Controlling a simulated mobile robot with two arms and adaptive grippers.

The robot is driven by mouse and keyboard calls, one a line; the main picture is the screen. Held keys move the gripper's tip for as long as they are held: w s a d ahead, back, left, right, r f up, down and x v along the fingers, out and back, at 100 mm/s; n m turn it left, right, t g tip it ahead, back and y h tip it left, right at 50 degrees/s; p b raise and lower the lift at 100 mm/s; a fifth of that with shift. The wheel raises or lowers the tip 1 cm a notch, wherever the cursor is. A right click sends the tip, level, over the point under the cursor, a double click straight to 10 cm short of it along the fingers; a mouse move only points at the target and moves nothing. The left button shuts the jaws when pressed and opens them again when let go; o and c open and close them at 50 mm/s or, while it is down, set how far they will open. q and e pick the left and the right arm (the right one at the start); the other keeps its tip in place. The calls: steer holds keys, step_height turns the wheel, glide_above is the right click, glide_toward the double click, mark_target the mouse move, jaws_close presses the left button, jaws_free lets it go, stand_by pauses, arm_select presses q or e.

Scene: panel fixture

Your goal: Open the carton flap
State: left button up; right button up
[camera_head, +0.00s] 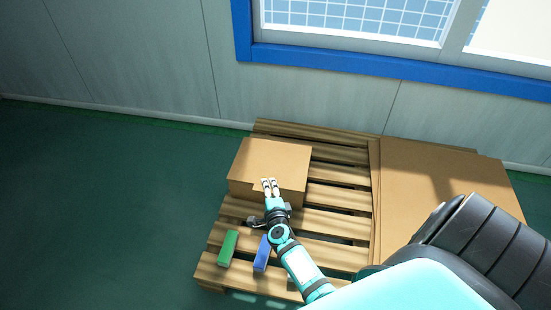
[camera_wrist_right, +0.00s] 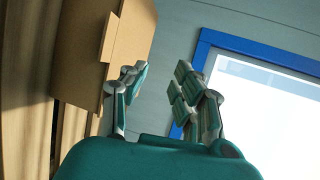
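A brown carton (camera_head: 275,159) sits at the back left of the wooden pallet, and its top looks closed. My right gripper (camera_head: 269,184) is at the carton's front edge, its fingertips overlapping the top and front face in the head view. In the right wrist view its fingers (camera_wrist_right: 160,80) are spread apart with nothing between them. The carton (camera_wrist_right: 130,40) stands left of the fingers there, with a small flap-like tab (camera_wrist_right: 108,38) sticking out from its face. I cannot tell whether a finger touches the carton. My left gripper is not in view.
A larger carton (camera_head: 425,165) stands on the right of the pallet (camera_head: 330,222). A green block (camera_head: 228,248) and a blue block (camera_head: 262,254) lie at the pallet's front. The wall and blue-framed window (camera_head: 330,58) are behind. The green floor at left is clear.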

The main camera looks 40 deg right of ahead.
steer(key=p+v, duration=0.3)
steer(key=v, duration=0.8)
steer(key=shift+s+r, duration=0.2)
stand_by(0.5)
steer(key=shift+a+p, duration=0.1)
steer(key=shift+p, duration=0.2)
stand_by(0.3)
